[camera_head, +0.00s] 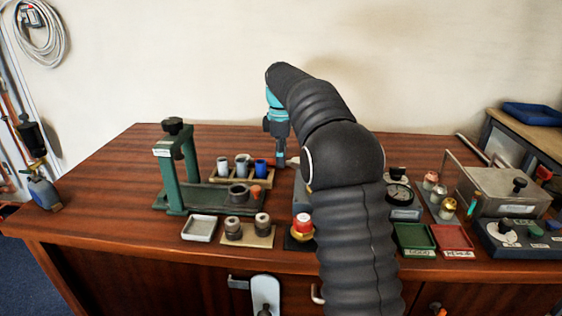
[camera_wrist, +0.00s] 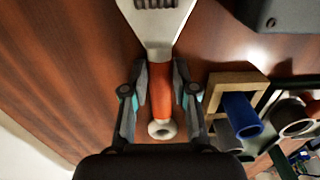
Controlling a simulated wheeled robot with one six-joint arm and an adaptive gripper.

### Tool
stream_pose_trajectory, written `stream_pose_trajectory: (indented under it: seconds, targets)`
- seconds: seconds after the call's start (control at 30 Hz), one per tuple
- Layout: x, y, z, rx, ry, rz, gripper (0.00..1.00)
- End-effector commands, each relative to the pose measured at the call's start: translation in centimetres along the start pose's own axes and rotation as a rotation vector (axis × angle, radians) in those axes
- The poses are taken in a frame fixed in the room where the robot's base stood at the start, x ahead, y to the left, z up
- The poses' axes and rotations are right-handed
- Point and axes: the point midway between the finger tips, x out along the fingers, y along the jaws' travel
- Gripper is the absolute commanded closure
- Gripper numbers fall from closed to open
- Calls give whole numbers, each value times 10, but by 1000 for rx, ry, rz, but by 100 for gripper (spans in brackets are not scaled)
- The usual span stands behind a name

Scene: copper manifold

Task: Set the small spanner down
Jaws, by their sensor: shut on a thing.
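The small spanner (camera_wrist: 160,92) shows in the wrist view, with a pale grey head at the top, an orange grip and a ring end. My gripper (camera_wrist: 159,75) is shut on its orange grip, with one finger on each side. The wood of the bench top (camera_wrist: 80,70) lies beneath it; I cannot tell whether the spanner touches the wood. In the head view my gripper (camera_head: 280,150) is low over the back middle of the bench, and the spanner is mostly hidden there.
A wooden rack (camera_head: 259,178) with several cups stands left of my gripper, beside a green press frame (camera_head: 170,170). A gauge (camera_head: 398,194), a green tray (camera_head: 414,237) and a red tray (camera_head: 452,238) are at right. The bench's back left is clear.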

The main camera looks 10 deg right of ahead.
Motion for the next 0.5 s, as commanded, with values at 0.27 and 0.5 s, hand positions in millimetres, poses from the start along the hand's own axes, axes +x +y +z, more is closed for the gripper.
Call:
stream_pose_trajectory:
  seconds: [0.27, 0.5]
  targets:
    - [-12, 1, 0, 0, 1, 2, 100]
    - [-49, 0, 11, 3, 1, 3, 100]
